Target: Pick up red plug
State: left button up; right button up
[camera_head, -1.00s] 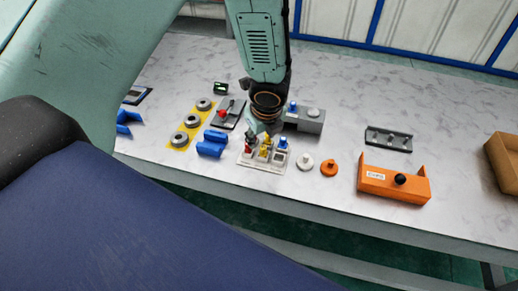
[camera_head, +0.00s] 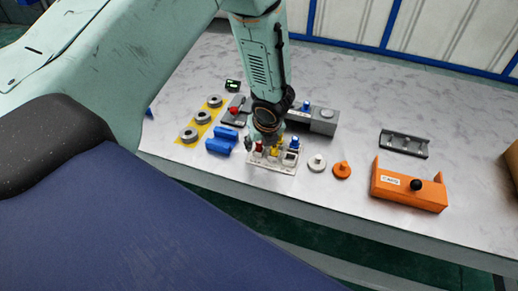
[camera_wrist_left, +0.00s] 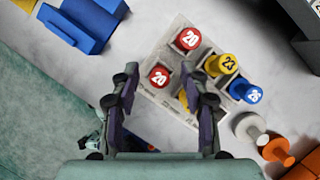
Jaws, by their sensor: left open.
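A white tray (camera_wrist_left: 209,48) holds numbered plugs. A red plug (camera_wrist_left: 188,40) marked 20 stands at its far corner in the wrist view, and a second red plug (camera_wrist_left: 159,77) marked 20 stands nearer. Red also shows in the tray in the head view (camera_head: 259,146). My left gripper (camera_wrist_left: 158,72) is open; the nearer red plug appears between its fingertips, with no visible grip on it. In the head view the left gripper (camera_head: 264,136) is over the tray, partly hidden by its wrist. My right gripper is not in view.
Blue blocks (camera_head: 221,141) lie left of the tray. A white knob (camera_head: 317,163) and an orange knob (camera_head: 342,170) lie right, before an orange holder (camera_head: 408,192). A grey block (camera_head: 323,122) is behind.

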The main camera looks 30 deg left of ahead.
pick_arm(q)
jog(key=shift+d, duration=0.1)
jog(key=shift+s, duration=0.15)
jog(key=c, duration=0.8)
jog(key=shift+c, duration=0.6)
